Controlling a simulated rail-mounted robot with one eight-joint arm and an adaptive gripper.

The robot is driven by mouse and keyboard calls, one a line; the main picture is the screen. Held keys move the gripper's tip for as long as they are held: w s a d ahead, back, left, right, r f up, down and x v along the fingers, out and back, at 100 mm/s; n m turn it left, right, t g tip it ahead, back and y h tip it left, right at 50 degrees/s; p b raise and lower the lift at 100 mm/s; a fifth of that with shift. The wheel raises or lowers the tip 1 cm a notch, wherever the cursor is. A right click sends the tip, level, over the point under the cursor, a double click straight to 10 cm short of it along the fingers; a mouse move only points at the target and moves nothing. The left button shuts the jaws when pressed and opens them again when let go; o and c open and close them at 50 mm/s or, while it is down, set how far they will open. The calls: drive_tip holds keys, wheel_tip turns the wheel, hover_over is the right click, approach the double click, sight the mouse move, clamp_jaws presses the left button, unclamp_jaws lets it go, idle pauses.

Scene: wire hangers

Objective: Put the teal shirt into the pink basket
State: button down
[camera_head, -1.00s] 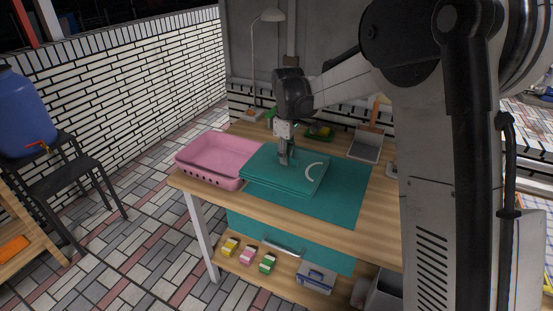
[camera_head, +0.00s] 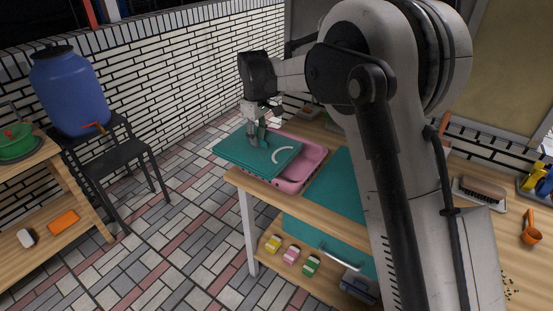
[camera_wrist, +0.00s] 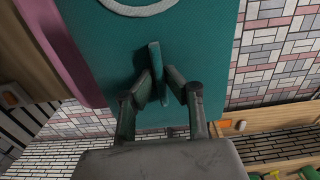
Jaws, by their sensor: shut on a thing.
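The teal shirt (camera_head: 262,158) is a folded flat slab with a pale curved mark on top. My gripper (camera_head: 256,143) is shut on a raised part of it and holds it over the left part of the pink basket (camera_head: 312,172). In the head view the shirt sticks out past the basket's left side, above the floor. The basket shows at the shirt's right, and the rest of it is hidden beneath. In the wrist view the fingers (camera_wrist: 160,98) pinch a raised teal strip in the middle of the shirt (camera_wrist: 195,45). The pink basket edge (camera_wrist: 68,50) shows at left.
The wooden table (camera_head: 262,192) carries the basket, with a teal mat (camera_head: 335,188) to its right. Open tiled floor lies between chair and table.

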sight(280, 140)
drive_tip(key=shift+w+d+f+p, duration=0.1)
drive_tip(key=shift+w+d+f, duration=1.05)
drive_tip(key=shift+w+f, duration=0.5)
drive_tip(key=shift+w+d+f+p, duration=0.15)
drive_tip(key=shift+w+d+f, duration=1.1)
drive_tip(key=shift+f, duration=0.65)
drive_tip(key=shift+w+d+f+p, duration=0.1)
drive_tip(key=shift+w+d+f, duration=1)
drive_tip(key=shift+w+f, duration=0.55)
drive_tip(key=shift+s+f, duration=0.15)
drive_tip(key=shift+s, duration=0.05)
drive_tip(key=shift+f+b, duration=0.4)
drive_tip(key=shift+f, duration=0.05)
drive_tip(key=shift+f, duration=0.2)
drive_tip(key=c, duration=1.8)
unclamp_jaws()
drive_tip(key=shift+r, duration=0.2)
